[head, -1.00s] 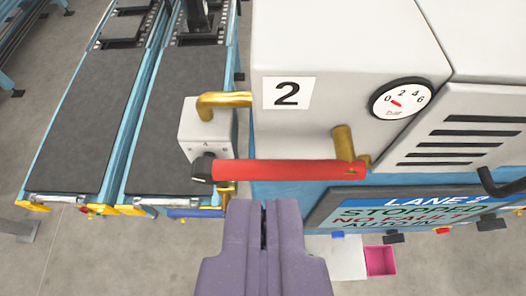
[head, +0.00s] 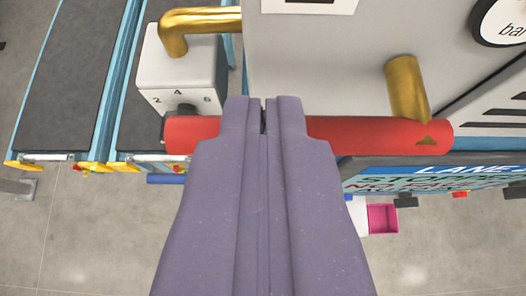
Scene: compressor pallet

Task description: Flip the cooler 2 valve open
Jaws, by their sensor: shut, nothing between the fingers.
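The cooler 2 valve shows a long red handle (head: 385,135) lying crosswise, level in the picture, with a dark arrow mark near its right end. A brass pipe (head: 407,88) meets the handle near its right end, and a bent brass pipe (head: 195,20) runs from a white box to the cooler's pale housing (head: 320,60). My gripper (head: 264,104) is shut and empty. Its fingertips overlap the middle of the handle and hide that part. I cannot tell whether they touch it.
The white box (head: 178,65) with scale numbers stands at the handle's left end. A gauge (head: 502,22) is cut off at upper right. A lane screen (head: 440,177) sits below right. Dark conveyors (head: 75,80) run at left; open floor lies below.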

